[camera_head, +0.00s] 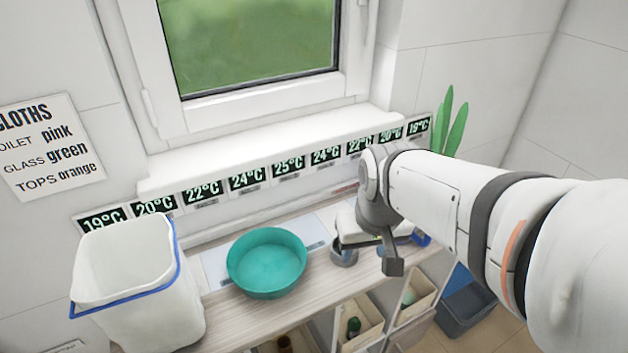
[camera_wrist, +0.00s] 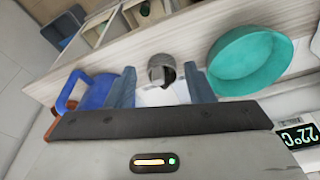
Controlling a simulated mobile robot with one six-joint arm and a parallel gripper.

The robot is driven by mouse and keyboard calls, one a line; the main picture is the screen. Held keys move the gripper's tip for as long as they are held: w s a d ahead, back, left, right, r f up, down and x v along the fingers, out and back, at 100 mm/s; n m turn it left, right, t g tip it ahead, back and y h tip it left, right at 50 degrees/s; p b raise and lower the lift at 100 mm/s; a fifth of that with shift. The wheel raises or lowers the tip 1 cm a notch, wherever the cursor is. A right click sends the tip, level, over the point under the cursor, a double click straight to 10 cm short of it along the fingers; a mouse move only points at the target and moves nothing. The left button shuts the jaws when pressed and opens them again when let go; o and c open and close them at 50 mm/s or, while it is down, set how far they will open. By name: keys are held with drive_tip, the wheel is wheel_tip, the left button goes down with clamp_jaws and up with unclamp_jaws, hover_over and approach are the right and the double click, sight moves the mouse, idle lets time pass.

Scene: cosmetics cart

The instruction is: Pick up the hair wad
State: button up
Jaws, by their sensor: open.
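A small dark clump (camera_wrist: 168,75), possibly the hair wad, shows between my fingers in the wrist view. It lies at the near side of a small grey round holder (camera_wrist: 160,65), and I cannot tell whether it is inside it or beside it. My gripper (camera_wrist: 161,82) is open, one finger on each side of the holder, with nothing visibly held. In the head view my gripper (camera_head: 392,264) hangs over the counter, right of the grey holder (camera_head: 343,252). The clump cannot be made out there.
A teal bowl (camera_head: 267,262) stands left of the holder, with a white bin (camera_head: 135,290) farther left. A blue object with a handle (camera_wrist: 95,93) is close beside one finger. Cubbies (camera_head: 362,318) lie below the counter's front edge. The window wall (camera_head: 250,165) rises behind.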

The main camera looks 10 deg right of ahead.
drive_tip(key=shift+m+g, duration=0.3)
drive_tip(key=shift+g, duration=0.2)
drive_tip(key=w+p, duration=0.1)
drive_tip(key=w, duration=0.2)
drive_tip(key=w+f+p, duration=0.1)
drive_tip(key=w, duration=0.2)
drive_tip(key=w+p, duration=0.1)
drive_tip(key=w, duration=0.2)
drive_tip(key=shift+w+f, duration=0.2)
drive_tip(key=shift+w, duration=0.15)
drive_tip(key=f, duration=0.2)
drive_tip(key=w+f, duration=0.1)
drive_tip(key=f, duration=0.2)
drive_tip(key=w+f, duration=0.1)
drive_tip(key=f, duration=0.2)
drive_tip(key=shift+w+f+p, duration=0.1)
drive_tip(key=shift+p, duration=0.25)
drive_tip(key=shift+c, duration=0.6)
clamp_jaws()
